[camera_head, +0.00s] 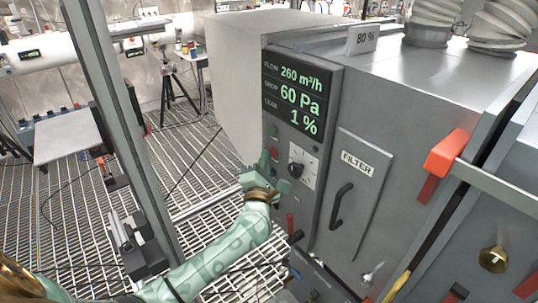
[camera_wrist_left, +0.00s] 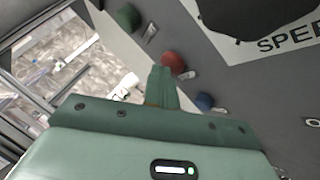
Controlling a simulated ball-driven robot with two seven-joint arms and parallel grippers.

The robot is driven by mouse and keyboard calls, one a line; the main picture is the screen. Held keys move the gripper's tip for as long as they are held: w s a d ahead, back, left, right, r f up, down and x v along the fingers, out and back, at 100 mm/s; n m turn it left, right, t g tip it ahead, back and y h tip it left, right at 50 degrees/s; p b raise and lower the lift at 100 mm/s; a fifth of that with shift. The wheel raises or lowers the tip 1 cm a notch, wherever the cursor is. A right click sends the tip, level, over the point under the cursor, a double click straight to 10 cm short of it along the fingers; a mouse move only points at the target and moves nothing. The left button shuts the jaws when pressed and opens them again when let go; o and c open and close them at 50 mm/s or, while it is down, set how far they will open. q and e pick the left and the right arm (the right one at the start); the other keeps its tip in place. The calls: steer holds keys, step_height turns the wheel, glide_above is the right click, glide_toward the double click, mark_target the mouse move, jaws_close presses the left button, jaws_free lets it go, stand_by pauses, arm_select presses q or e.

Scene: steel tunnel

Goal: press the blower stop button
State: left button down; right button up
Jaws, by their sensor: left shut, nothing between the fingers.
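The control panel on the grey cabinet carries a green button (camera_head: 272,131), a red button (camera_head: 273,152) and a dial (camera_head: 296,169). In the left wrist view the green button (camera_wrist_left: 128,17), the red button (camera_wrist_left: 174,62) and a blue button (camera_wrist_left: 204,101) lie along a slanting row, with small labels too small to read. My left gripper (camera_head: 264,160) is shut and empty in front of the panel. In the wrist view its closed fingertips (camera_wrist_left: 160,70) overlap the left edge of the red button; I cannot tell whether they touch it. My right gripper is not in view.
A display (camera_head: 295,93) above the buttons reads 260 m³/h, 60 Pa and 1 %. A filter door (camera_head: 353,165) with a black handle (camera_head: 341,206) is to the right. A red-ended lever (camera_head: 446,152) stands farther right. A metal post (camera_head: 125,120) rises left of my arm.

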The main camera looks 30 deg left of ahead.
arm_select(q)
steer(key=shift+s+r, duration=0.1)
steer(key=shift+s, duration=0.1)
steer(key=s+a+p, duration=0.2)
steer(key=s, duration=0.3)
steer(key=shift+s+a+p, duration=0.2)
steer(key=shift+s+p, duration=0.1)
steer(key=shift+p, duration=0.1)
stand_by(0.7)
